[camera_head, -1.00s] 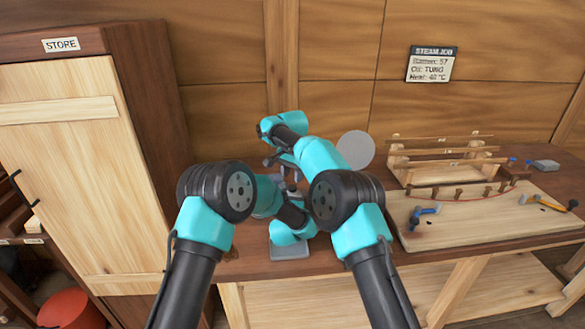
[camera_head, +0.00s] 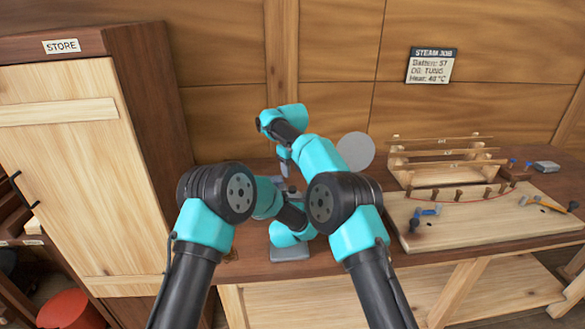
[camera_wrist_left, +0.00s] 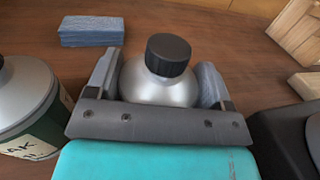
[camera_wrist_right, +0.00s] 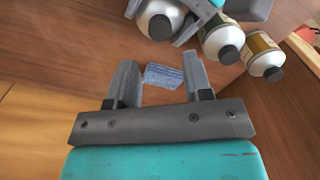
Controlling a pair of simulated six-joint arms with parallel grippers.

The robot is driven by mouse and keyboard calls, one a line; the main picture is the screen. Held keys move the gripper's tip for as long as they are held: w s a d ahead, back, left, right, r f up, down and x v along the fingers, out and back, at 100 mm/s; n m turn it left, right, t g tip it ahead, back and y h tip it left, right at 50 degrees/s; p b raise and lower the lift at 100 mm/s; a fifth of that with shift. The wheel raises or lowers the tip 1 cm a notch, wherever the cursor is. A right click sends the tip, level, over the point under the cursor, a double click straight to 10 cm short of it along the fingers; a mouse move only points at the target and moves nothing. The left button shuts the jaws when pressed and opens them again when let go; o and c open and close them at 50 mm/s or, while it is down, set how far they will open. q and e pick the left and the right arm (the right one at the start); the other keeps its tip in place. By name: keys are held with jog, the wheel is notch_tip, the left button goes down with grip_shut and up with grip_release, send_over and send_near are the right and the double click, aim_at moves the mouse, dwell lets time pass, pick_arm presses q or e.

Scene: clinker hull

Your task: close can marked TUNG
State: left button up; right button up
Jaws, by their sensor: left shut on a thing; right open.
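My left gripper (camera_wrist_left: 158,88) is shut around a silver can (camera_wrist_left: 150,92) with a black cap (camera_wrist_left: 168,54) sitting on its neck. The can's label is hidden, so I cannot read TUNG on it. I cannot tell how tight the cap is. The held can (camera_wrist_right: 153,12) also shows at the top of the right wrist view. My right gripper (camera_wrist_right: 157,78) is open and empty, apart from that can. In the head view, my arms mostly hide both grippers and the can.
A green-labelled can (camera_wrist_left: 28,112), partly reading "AK", stands left of the held can. Two other cans (camera_wrist_right: 222,42) (camera_wrist_right: 262,56) stand in the right wrist view. A blue folded cloth (camera_wrist_left: 92,31) lies behind. A board with tools (camera_head: 480,215) is at right; the store cupboard (camera_head: 70,180) at left.

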aim_at(292, 188)
jog(key=shift+r+n, duration=0.25)
jog(key=shift+n, duration=1.05)
jog(key=shift+f, duration=0.15)
jog(key=shift+f, duration=3.85)
jog(key=shift+c, duration=0.4)
jog(key=c, duration=0.7)
jog(key=shift+o, duration=0.2)
jog(key=o, duration=1.1)
notch_tip(292, 188, up, 12)
